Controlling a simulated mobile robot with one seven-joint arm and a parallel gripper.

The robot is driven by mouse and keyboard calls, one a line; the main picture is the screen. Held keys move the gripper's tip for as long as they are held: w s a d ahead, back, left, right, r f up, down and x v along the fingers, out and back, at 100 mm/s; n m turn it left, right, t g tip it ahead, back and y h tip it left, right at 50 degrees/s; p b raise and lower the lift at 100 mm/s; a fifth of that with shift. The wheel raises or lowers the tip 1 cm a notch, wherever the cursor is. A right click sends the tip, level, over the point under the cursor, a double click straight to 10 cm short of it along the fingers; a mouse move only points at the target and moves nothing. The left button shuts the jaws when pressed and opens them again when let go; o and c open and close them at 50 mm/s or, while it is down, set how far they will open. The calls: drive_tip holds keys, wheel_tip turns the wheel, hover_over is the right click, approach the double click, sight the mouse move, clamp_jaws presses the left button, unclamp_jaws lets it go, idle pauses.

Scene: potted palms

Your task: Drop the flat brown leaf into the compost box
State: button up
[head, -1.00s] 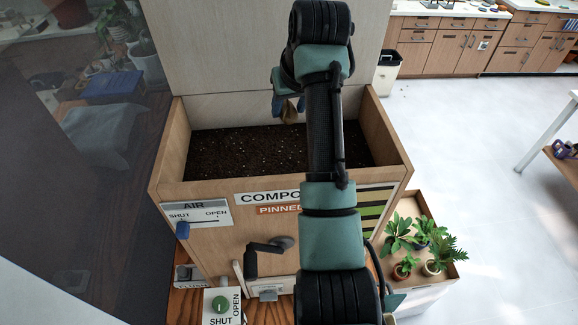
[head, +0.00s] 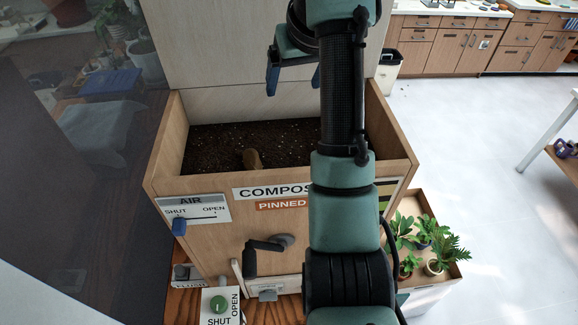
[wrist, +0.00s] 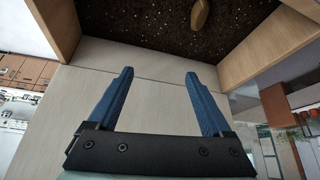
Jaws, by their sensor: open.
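The flat brown leaf (head: 252,159) lies on the dark soil inside the wooden compost box (head: 158,160), left of the middle. It also shows in the wrist view (wrist: 201,14) on the soil at the top. My gripper (head: 292,80) is open and empty. It is above the back of the box, apart from the leaf. In the wrist view its two blue fingers (wrist: 158,90) stand wide apart with nothing between them. My arm hides the right part of the soil.
A tray of potted plants (head: 440,282) stands at right. A tall pale panel (head: 240,45) rises behind the box. Open floor lies further right.

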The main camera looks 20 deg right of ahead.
drive_tip(key=v, duration=0.6)
drive_tip(key=shift+r+p, duration=0.15)
drive_tip(key=shift+p, duration=0.2)
drive_tip(key=w+a+r+n+t+y+b, duration=0.1)
drive_tip(key=w+a+r+t+b, duration=0.1)
drive_tip(key=a+t+b, duration=0.4)
drive_tip(key=w+a+r+n+t+y+b, duration=0.1)
drive_tip(key=w+a+t+b, duration=0.25)
drive_tip(key=a, duration=0.55)
drive_tip(key=s+a+r+t+b, duration=0.1)
drive_tip(key=s+r+t+b, duration=0.1)
drive_tip(key=s+t, duration=0.2)
drive_tip(key=s+a+r+t+h+b, duration=0.1)
drive_tip(key=s+r+t+b, duration=0.2)
drive_tip(key=s, duration=0.5)
drive_tip(key=s+a+r+m+t+b, duration=0.1)
drive_tip(key=s+r+t+b, duration=0.1)
drive_tip(key=s+t, duration=0.3)
drive_tip(key=shift+s+r+b, duration=0.3)
drive_tip(key=shift+s+r, duration=0.4)
drive_tip(key=shift+s, duration=0.35)
